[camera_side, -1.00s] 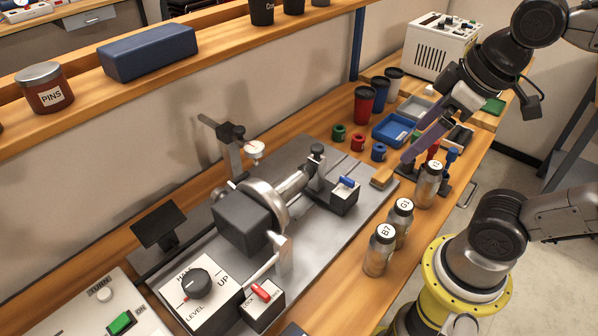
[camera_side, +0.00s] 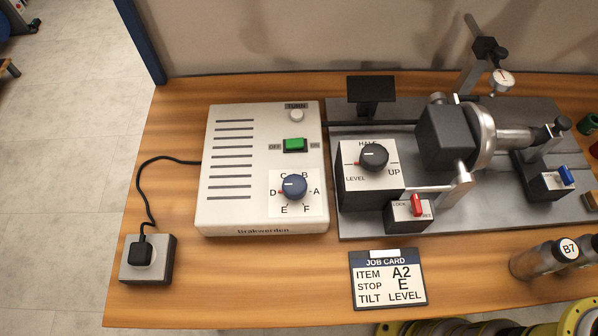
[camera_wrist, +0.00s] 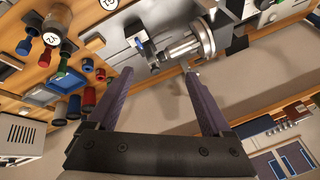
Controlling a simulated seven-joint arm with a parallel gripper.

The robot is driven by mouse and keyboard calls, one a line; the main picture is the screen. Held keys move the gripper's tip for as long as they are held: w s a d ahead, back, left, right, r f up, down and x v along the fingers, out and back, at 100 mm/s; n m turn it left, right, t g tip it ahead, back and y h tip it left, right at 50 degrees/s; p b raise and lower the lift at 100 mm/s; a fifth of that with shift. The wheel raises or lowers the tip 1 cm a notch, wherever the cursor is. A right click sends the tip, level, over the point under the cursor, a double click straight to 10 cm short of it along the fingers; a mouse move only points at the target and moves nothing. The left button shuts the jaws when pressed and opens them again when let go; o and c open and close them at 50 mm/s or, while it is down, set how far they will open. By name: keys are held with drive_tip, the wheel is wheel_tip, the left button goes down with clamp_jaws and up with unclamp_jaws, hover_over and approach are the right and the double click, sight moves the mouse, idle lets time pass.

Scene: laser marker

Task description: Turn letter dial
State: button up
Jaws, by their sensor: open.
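The letter dial (camera_side: 294,187) is a round blue knob on the white control box at the left of the side view. Letters A to F ring it on a white plate. Its pale line seems to point left, toward D, but it is small. The job card (camera_side: 388,279) lies in front on the bench and reads ITEM A2, STOP E, TILT LEVEL. My gripper (camera_wrist: 158,73) shows only in the wrist view, with its two purple fingers wide apart and nothing between them. The dial does not show in that view.
The box (camera_side: 230,212) also has a green OFF/ON switch (camera_side: 295,145) and a TURN button (camera_side: 296,115). Right of it stand the black tilt knob (camera_side: 374,157), a red lever (camera_side: 417,204) and the clamping fixture (camera_side: 446,135).

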drive_tip(key=w+a+r+m+g+y, duration=0.3)
drive_tip(key=w+a+r+m, duration=0.35)
drive_tip(key=w+a, duration=0.7)
drive_tip(key=w+a+f+n+g, duration=0.1)
drive_tip(key=w+a, duration=0.2)
drive_tip(key=a, duration=0.4)
drive_tip(key=w+a+f+g, duration=0.2)
drive_tip(key=w+a, duration=0.2)
drive_tip(key=a, duration=0.3)
drive_tip(key=n+g, duration=0.2)
drive_tip(key=g, duration=0.1)
approach(295, 184)
drive_tip(key=shift+h, duration=0.4)
drive_tip(key=x, duration=0.8)
drive_tip(key=shift+a+f, duration=0.25)
drive_tip(key=shift+a, duration=0.2)
drive_tip(key=shift+n, duration=0.25)
clamp_jaws()
